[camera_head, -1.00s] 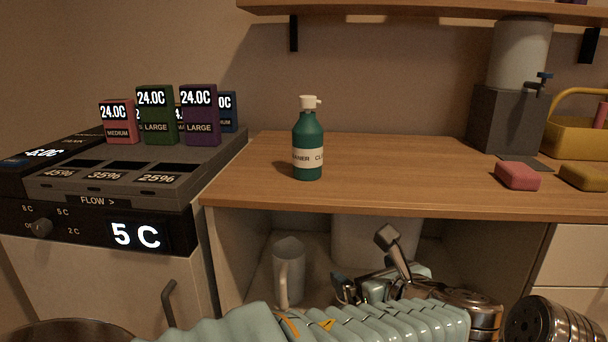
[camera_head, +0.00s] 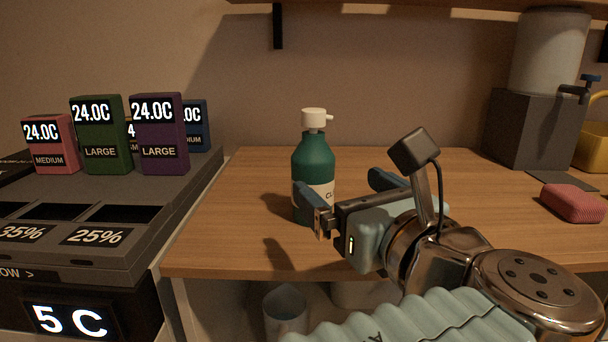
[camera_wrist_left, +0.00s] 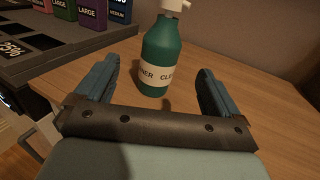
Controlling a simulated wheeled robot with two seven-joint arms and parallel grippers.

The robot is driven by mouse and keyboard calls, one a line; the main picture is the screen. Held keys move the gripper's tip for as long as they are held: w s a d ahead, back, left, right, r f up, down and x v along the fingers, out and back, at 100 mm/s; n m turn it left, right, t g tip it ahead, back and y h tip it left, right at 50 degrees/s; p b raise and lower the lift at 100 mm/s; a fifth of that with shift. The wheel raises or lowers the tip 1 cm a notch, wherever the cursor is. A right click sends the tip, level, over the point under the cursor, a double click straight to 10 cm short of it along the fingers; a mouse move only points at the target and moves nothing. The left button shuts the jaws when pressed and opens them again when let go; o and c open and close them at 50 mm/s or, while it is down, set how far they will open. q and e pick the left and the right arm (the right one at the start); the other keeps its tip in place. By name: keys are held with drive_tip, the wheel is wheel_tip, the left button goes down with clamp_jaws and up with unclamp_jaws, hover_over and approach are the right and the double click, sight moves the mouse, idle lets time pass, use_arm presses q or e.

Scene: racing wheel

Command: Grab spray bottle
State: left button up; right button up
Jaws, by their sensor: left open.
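The spray bottle (camera_head: 314,158) is dark green with a white nozzle top and a pale label. It stands upright on the wooden counter (camera_head: 235,215) near its front left part. My left gripper (camera_head: 346,188) is open beside and in front of the bottle, with blue fingers spread. In the left wrist view the bottle (camera_wrist_left: 157,48) stands ahead, between the lines of the two open fingers (camera_wrist_left: 158,72), and nothing is clamped. One finger covers part of the bottle's label in the head view. My right gripper is not in view.
A dark dispenser unit (camera_head: 100,215) with several labelled boxes stands left of the counter. A red sponge-like block (camera_head: 572,202) and a grey dispenser (camera_head: 531,128) are at the right. A shelf (camera_head: 400,6) runs above. A mug (camera_head: 285,308) sits below the counter.

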sight(308, 159)
use_arm(q)
drive_tip(key=x, duration=1.2)
drive_tip(key=shift+w+f, duration=0.15)
drive_tip(key=shift+w, duration=0.05)
drive_tip(key=shift+c, duration=0.4)
drive_tip(key=c, duration=1.2)
drive_tip(key=shift+c, duration=0.2)
